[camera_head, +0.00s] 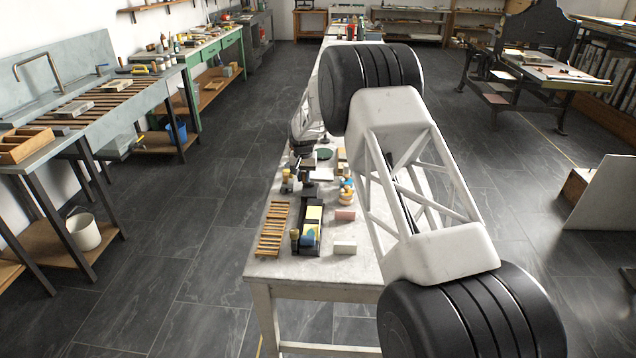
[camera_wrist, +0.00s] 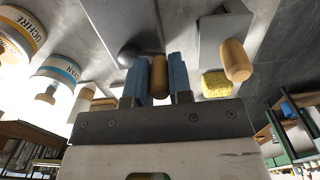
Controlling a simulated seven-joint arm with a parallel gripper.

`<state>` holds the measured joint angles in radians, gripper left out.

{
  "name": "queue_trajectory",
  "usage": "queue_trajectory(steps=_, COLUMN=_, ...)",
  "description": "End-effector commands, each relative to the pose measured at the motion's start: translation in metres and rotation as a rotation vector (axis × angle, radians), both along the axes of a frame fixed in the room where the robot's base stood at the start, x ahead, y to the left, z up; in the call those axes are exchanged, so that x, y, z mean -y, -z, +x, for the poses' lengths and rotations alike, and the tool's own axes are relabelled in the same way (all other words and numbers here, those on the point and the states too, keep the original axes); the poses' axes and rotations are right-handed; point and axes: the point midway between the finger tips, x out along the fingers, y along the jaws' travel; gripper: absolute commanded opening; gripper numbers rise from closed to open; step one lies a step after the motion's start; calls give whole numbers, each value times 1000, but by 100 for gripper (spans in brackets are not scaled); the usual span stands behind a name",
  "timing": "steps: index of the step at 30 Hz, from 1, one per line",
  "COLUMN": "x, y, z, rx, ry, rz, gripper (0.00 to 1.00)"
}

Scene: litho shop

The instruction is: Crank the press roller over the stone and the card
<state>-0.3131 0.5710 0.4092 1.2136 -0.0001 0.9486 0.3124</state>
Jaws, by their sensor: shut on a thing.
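In the wrist view, my gripper (camera_wrist: 160,75) has its two blue fingers shut on a brown wooden knob or handle (camera_wrist: 158,68), touching it from both sides. A dark rounded piece (camera_wrist: 128,56) sits just left of the fingers. In the head view, my large white arm reaches over the table, and the gripper's fingers cannot be made out. A small dark-framed bed (camera_head: 311,232) on the table carries a pale yellow, card-like piece (camera_head: 314,213) and a blue piece (camera_head: 308,237). I cannot tell the roller or the stone apart for certain.
A slatted wooden rack (camera_head: 272,230) lies left of the bed, with a pink block (camera_head: 345,214) and a pale block (camera_head: 345,248) to its right. Labelled tins (camera_wrist: 62,72), a yellow sponge (camera_wrist: 216,83) and a wooden-handled tool (camera_wrist: 236,60) stand near my gripper.

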Motion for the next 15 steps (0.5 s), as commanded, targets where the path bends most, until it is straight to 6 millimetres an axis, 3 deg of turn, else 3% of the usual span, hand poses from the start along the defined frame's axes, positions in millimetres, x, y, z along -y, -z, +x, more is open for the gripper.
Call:
queue_trajectory(steps=1, x=-1, y=0, z=-2, rx=0, ry=0, rz=0, gripper=21)
queue_trajectory(steps=5, x=-1, y=0, z=-1, rx=0, ry=0, rz=0, gripper=40)
queue_trajectory(steps=15, x=0, y=-1, z=-1, rx=0, ry=0, rz=0, gripper=40)
